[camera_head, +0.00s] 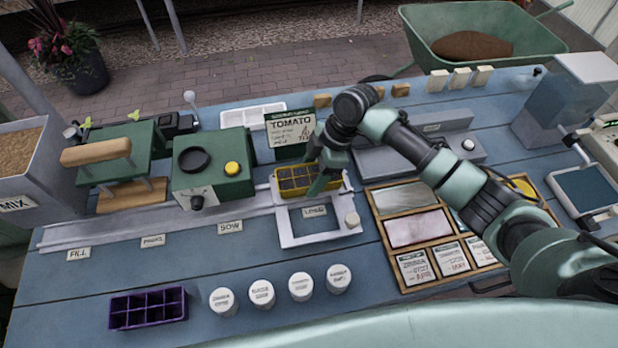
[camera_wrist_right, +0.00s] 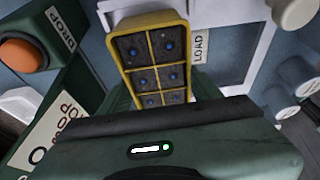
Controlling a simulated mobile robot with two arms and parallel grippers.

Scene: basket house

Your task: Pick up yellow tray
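The yellow tray (camera_head: 280,190) has dark soil cells and sits at the back of a white frame with a LOAD label, right of the green SOW machine. My right gripper (camera_head: 325,178) reaches down over the tray's right part. In the right wrist view, the yellow tray (camera_wrist_right: 182,62) runs down toward the gripper's palm, with bluish dots in its soil cells. Dark green finger parts (camera_wrist_right: 160,97) show on both sides of its near end. Whether they press on it cannot be told. My left gripper is not in view.
A green machine (camera_head: 213,165) with a yellow button stands close left of the tray. A TOMATO packet (camera_head: 290,132) stands behind it. Several white jars (camera_head: 262,293) and a purple tray (camera_head: 147,308) stand in front. A wooden compartment box (camera_head: 412,228) lies to the right.

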